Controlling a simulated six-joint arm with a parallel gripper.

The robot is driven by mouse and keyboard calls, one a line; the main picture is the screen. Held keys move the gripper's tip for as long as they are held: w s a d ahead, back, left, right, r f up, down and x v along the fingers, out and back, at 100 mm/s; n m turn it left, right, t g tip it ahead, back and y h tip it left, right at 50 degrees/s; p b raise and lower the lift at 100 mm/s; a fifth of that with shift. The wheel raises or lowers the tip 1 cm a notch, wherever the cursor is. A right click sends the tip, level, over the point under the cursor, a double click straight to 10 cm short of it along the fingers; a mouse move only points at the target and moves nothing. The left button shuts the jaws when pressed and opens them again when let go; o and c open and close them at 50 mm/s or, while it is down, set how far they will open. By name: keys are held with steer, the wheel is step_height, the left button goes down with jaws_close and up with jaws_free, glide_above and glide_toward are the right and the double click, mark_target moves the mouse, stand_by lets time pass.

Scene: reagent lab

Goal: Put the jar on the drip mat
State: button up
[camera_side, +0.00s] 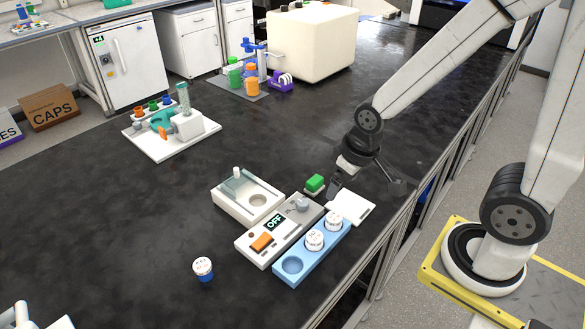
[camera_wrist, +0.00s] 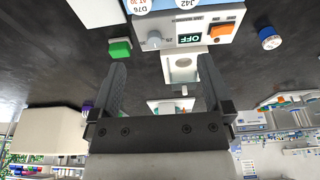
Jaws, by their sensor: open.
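A small jar (camera_side: 203,268) with a white printed lid and blue body stands alone on the dark bench at the front left; it also shows at the upper right of the wrist view (camera_wrist: 270,38). Two more white-lidded jars (camera_side: 314,240) sit in a blue rack; I cannot tell which jar is meant. A flat white square (camera_side: 354,208) beyond the rack may be the drip mat. My gripper (camera_side: 364,187) is open and empty, above the bench near the white square and green block. Its spread fingers show in the wrist view (camera_wrist: 163,66).
The blue rack (camera_side: 292,266) has an empty front hole. Beside it are a grey-white device (camera_side: 252,256) with an OFF display, a white unit (camera_side: 230,205) with a round recess, and a green block (camera_side: 315,183).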

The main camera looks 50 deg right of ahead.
steer(key=m+g+y, duration=0.3)
steer(key=m+y, duration=1)
steer(key=m, duration=0.4)
glide_toward(197, 272)
steer(key=shift+a+f, duration=0.3)
steer(key=shift+f, duration=0.25)
steer(key=shift+a+f, duration=0.3)
steer(key=shift+f, duration=0.25)
steer(key=shift+w+a+f+m+y, duration=0.2)
steer(key=shift+w+m+y, duration=0.1)
steer(key=shift+m, duration=0.2)
steer(key=shift+x, duration=1.3)
steer(key=shift+x, duration=2.6)
steer(key=shift+r, duration=0.1)
